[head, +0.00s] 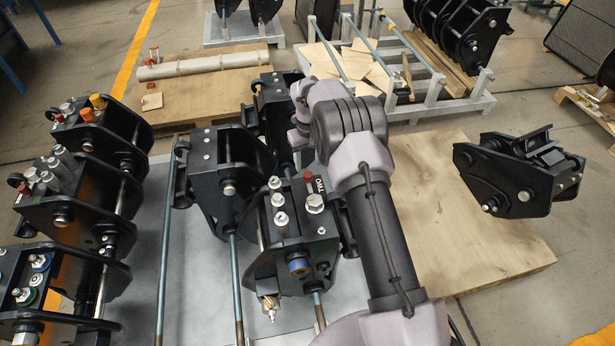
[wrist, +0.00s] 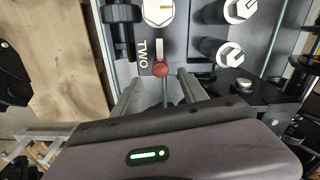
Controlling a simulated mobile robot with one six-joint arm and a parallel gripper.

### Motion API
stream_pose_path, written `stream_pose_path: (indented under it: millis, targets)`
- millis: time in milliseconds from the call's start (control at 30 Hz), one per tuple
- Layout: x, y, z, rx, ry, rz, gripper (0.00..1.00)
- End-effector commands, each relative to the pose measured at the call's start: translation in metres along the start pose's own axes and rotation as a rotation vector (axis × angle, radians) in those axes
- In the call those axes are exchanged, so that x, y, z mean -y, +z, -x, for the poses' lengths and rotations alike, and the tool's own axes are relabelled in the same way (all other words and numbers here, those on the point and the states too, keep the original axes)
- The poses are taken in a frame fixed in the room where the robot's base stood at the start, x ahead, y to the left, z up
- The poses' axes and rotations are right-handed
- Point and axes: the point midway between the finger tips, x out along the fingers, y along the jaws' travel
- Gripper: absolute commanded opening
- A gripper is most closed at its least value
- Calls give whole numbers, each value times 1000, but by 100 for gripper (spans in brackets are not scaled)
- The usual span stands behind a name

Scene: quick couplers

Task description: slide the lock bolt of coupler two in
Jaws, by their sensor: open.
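Coupler two (head: 292,250) is a black coupler block in the middle of the head view, with silver fittings on its top. Its white TWO label (head: 318,185) also shows in the wrist view (wrist: 144,58). The lock bolt's red knob (head: 308,176) stands beside the label. In the wrist view the red knob (wrist: 161,69) sits at the end of a pale slot, just beyond and between the fingertips. My gripper (wrist: 160,86) is open, one finger on each side of the knob's line; contact is not visible. In the head view my arm hides the gripper.
Silver bolt heads (wrist: 240,10) rise from the coupler's top near the gripper. Another black coupler (head: 220,165) stands close behind on the left. More couplers (head: 75,200) line the left side. A single coupler (head: 520,175) sits on a wooden pallet (head: 470,250) at right, mostly bare.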

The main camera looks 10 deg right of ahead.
Motion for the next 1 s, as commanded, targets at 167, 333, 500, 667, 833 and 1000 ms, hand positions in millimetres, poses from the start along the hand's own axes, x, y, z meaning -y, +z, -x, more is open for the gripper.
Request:
stream_pose_path:
  millis: [167, 333, 500, 667, 833, 1000]
  targets:
    - [0, 0, -44, 0, 1, 1, 50]
    - [0, 0, -59, -1, 1, 0, 50]
    - [0, 0, -60, -2, 1, 0, 50]
    - [0, 0, -60, -1, 1, 0, 39]
    - [0, 0, -60, -1, 1, 0, 5]
    - [0, 0, -60, -1, 1, 0, 0]
